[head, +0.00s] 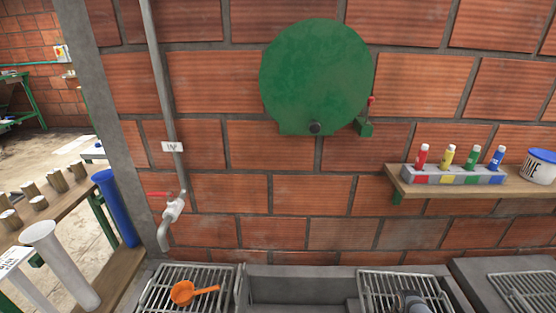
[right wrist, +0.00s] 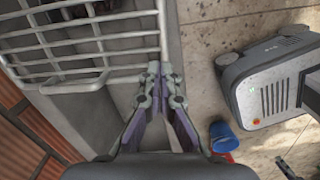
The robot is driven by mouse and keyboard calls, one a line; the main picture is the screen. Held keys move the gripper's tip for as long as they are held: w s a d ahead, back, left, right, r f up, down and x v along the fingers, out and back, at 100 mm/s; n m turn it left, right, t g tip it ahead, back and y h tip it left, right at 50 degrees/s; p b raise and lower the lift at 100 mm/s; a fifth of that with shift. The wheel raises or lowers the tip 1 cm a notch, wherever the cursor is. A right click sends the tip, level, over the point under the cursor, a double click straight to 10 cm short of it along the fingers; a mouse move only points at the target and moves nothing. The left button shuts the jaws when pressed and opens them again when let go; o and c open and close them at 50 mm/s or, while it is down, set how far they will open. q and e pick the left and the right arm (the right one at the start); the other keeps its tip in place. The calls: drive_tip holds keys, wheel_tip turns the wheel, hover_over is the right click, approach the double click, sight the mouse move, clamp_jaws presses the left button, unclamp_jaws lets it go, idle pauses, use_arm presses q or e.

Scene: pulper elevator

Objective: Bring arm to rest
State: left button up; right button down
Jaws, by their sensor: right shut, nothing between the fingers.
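My right gripper (right wrist: 160,72) shows in the right wrist view. Its two fingers are together at the tips with nothing between them. The fingertips are over the edge of the grey concrete counter, by the corner of a metal wire rack (right wrist: 60,58); I cannot tell whether they touch it. In the head view only a dark rounded part, apparently of my right arm, shows at the bottom edge, in front of the middle wire rack (head: 382,284). My left gripper is not in view.
An orange scoop (head: 183,293) lies on the left wire rack (head: 160,296). A tap (head: 173,208) and a green round housing (head: 315,75) are on the brick wall. A shelf (head: 470,190) holds coloured bottles. A blue container (right wrist: 223,137) stands on the floor.

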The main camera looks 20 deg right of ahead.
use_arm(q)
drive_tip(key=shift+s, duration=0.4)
use_arm(e)
drive_tip(key=s+a+f+m, duration=0.5)
drive_tip(key=s+a+f, duration=0.3)
drive_tip(key=s+a, duration=0.3)
drive_tip(key=s+a+f+m+t, duration=0.1)
drive_tip(key=s+a+f+m, duration=0.5)
drive_tip(key=s, duration=0.8)
drive_tip(key=a+f, duration=0.3)
drive_tip(key=a, duration=0.2)
drive_tip(key=shift+s+a+m, duration=0.3)
drive_tip(key=shift+s+a, duration=0.05)
drive_tip(key=shift+s, duration=0.05)
